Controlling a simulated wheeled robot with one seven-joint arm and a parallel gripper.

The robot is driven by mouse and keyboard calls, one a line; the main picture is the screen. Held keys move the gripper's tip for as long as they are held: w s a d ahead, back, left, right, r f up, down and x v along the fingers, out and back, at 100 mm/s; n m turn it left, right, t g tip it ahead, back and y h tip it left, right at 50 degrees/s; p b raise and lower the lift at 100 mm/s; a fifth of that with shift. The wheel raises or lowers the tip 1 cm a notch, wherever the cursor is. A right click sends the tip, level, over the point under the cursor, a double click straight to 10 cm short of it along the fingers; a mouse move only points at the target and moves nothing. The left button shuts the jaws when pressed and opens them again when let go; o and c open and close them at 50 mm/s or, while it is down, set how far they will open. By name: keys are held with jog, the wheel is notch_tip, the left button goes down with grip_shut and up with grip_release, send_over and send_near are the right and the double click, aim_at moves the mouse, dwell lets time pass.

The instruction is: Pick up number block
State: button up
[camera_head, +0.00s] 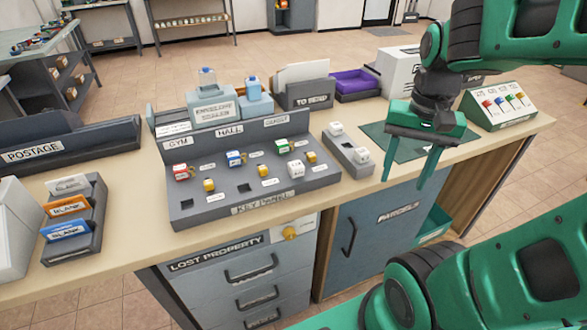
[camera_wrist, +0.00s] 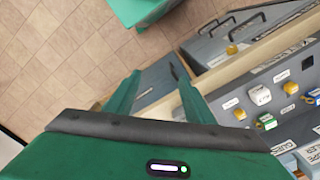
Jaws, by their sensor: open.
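Two white blocks, one near the back (camera_head: 336,128) and one near the front (camera_head: 361,155), sit in a small dark grey tray (camera_head: 346,149) on the counter. Another white block (camera_head: 295,168) stands on the key panel (camera_head: 250,185); a white block on the panel also shows in the wrist view (camera_wrist: 260,94). Their markings are too small to read. My gripper (camera_head: 403,183) is open and empty, fingers pointing down, to the right of the small tray near the counter's front edge. In the wrist view, its open fingers (camera_wrist: 158,82) are above the cabinet front.
The key panel holds several coloured blocks and yellow knobs. A green mat (camera_head: 405,149) lies behind my gripper. A grey "TO SEND" box (camera_head: 308,95), a purple tray (camera_head: 357,83) and a sloped panel with coloured keys (camera_head: 500,104) stand around it.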

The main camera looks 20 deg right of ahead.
jog(key=w+a+r+m, duration=0.3)
jog(key=w+a+m, duration=0.15)
jog(key=w, duration=0.55)
jog(key=m, duration=0.5)
send_near(296, 164)
notch_tip(296, 164, down, 8)
jog(key=shift+a+f, duration=0.1)
jog(key=shift+f, duration=0.05)
jog(key=c, duration=1.1)
